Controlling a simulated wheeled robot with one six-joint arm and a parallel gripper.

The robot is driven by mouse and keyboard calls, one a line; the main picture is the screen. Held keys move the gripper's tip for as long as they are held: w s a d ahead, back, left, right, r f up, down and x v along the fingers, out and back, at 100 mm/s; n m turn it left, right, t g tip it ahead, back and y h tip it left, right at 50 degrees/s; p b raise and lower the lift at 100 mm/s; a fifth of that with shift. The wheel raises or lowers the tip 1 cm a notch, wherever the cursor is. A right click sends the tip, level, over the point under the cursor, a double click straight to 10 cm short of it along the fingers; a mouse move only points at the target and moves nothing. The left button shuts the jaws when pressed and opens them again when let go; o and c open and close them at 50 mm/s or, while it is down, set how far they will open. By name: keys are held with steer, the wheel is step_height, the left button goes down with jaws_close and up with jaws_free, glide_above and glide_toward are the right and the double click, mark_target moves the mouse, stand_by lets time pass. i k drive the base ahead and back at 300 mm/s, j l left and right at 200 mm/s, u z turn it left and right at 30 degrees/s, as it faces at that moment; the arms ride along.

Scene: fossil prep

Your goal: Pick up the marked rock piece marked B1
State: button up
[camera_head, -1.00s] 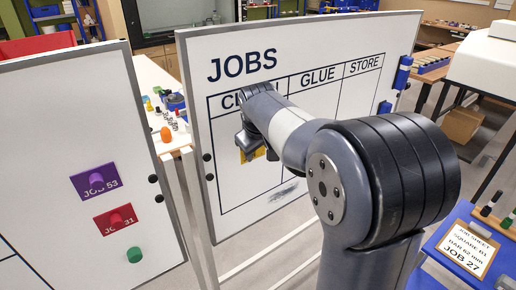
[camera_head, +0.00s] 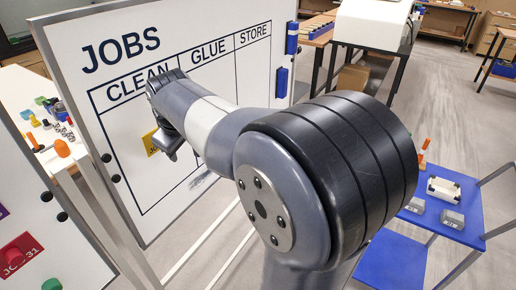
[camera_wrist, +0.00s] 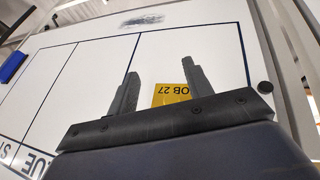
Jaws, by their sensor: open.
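My gripper (camera_head: 168,145) is in front of the CLEAN column of the white JOBS board (camera_head: 222,85), beside a yellow card (camera_head: 150,143). In the wrist view my gripper (camera_wrist: 160,72) has its two fingers apart with nothing gripped. The yellow card (camera_wrist: 172,94) reads JOB 27 upside down and shows between and behind the fingers. No piece with a readable B1 mark is in view. Two small grey blocks, one (camera_head: 415,205) and another (camera_head: 452,219), sit on a blue cart at the right; their labels are too small to read.
The blue cart (camera_head: 468,200) also carries a pale box (camera_head: 443,189) and orange-handled tools (camera_head: 423,150). A second white board (camera_head: 22,215) with a red card (camera_head: 15,255) stands at the left. Grey floor (camera_head: 450,105) is open behind the cart.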

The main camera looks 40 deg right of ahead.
mark_target(453, 219)
steer(key=z, duration=2.8)
